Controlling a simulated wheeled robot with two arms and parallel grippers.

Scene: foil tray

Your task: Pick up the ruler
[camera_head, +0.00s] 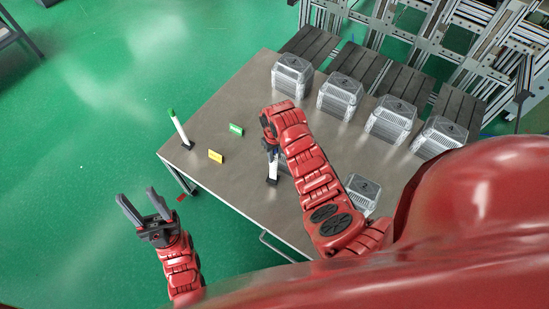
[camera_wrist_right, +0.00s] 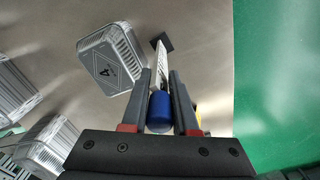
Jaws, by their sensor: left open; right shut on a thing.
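A white strip with dark markings and a blue end, seemingly the ruler (camera_head: 272,166), stands in a small black base on the table (camera_head: 225,187). In the right wrist view, the ruler (camera_wrist_right: 160,63) runs away from me towards the base, its blue end between my fingers. My right gripper (camera_wrist_right: 160,76) is shut on it near the blue end. In the head view, my right gripper (camera_head: 271,148) is partly hidden by its own arm. A second white upright piece with a green end (camera_head: 179,128) stands at the table's left corner. My left gripper (camera_head: 145,207) is open and empty, off the table's left front side.
Another tray (camera_head: 361,194) is near my right arm. A yellow card (camera_head: 216,156) and a green card (camera_head: 236,129) stand left of my right gripper. The table's left front is mostly clear.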

